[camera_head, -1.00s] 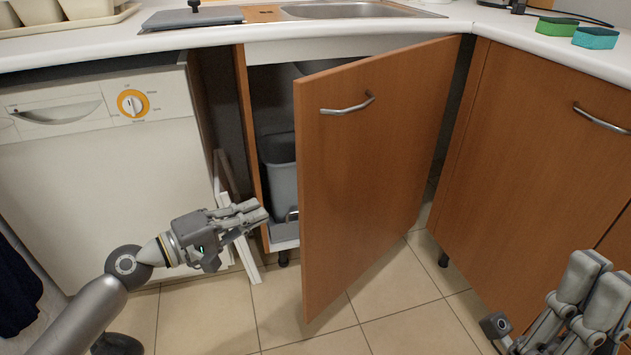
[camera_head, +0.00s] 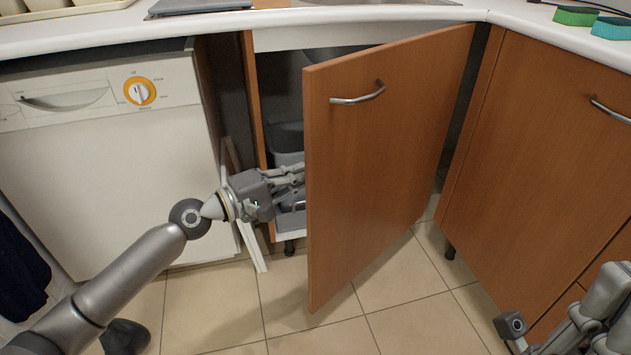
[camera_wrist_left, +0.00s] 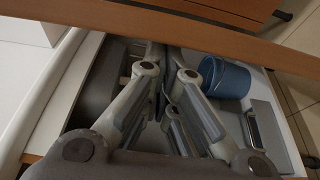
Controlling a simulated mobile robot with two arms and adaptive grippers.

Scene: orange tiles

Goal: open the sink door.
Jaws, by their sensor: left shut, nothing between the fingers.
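The sink door (camera_head: 385,165) is a brown wooden door with a curved metal handle (camera_head: 358,96). It is partly open, hinged at its right side, and its free left edge stands out from the cabinet. My left gripper (camera_head: 298,181) is shut and empty, reaching into the gap behind the door's free edge; its tips are partly hidden by the door. In the left wrist view its fingers (camera_wrist_left: 160,58) are inside the opening, close to a wooden band across the top. My right gripper (camera_head: 605,305) is at the lower right, cut off by the frame, away from the door.
A grey bin (camera_head: 288,140) is inside the cabinet; a blue bucket (camera_wrist_left: 228,80) shows in the wrist view. A white dishwasher (camera_head: 100,170) stands left. Another closed wooden cabinet (camera_head: 545,150) is on the right. The tiled floor (camera_head: 400,310) before the door is clear.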

